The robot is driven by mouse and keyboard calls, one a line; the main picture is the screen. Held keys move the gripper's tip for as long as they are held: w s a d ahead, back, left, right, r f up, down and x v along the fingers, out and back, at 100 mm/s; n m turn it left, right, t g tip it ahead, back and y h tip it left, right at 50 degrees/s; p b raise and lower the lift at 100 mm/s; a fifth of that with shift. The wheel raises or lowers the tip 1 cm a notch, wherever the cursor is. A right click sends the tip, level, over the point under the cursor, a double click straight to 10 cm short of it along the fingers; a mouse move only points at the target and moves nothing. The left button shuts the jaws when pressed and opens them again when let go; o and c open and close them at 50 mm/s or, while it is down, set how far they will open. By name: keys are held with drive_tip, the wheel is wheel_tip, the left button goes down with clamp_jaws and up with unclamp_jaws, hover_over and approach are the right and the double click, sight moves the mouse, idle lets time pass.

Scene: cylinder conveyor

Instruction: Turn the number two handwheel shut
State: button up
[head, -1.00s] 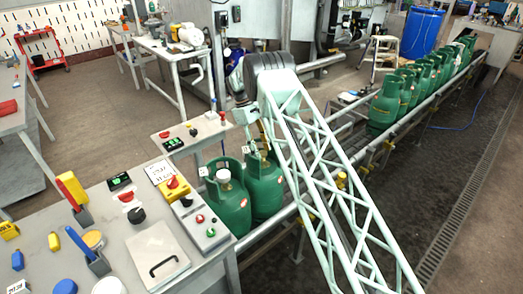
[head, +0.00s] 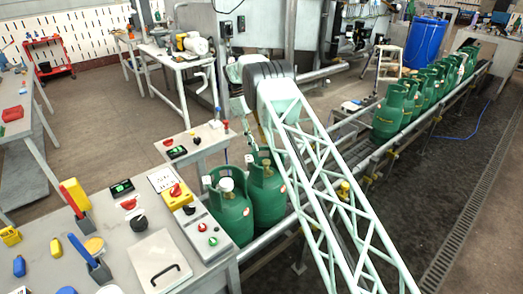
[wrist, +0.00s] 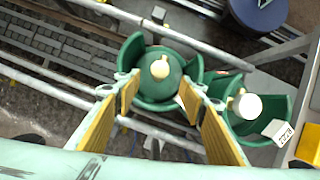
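Two green gas cylinders stand side by side at the near end of the conveyor, one on the left (head: 231,217) and one on the right (head: 268,200). In the wrist view my gripper (wrist: 158,80) is open, its yellow-padded fingers spread either side of a cylinder's top with a cream round knob (wrist: 160,68). The other cylinder has a paler round top (wrist: 242,106) and a white tag (wrist: 279,132) whose number I cannot read. No handwheel is clearly marked two. In the head view my arm hides most of the gripper.
A row of green cylinders (head: 389,112) stands along the conveyor rail (head: 345,143). A grey control bench (head: 100,225) with buttons and a yellow box lies left of the near cylinders. A small panel table (head: 208,140) stands behind. A blue drum (head: 426,42) is far back.

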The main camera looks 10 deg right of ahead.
drive_tip(key=shift+v, duration=1.5)
drive_tip(key=shift+r, duration=0.1)
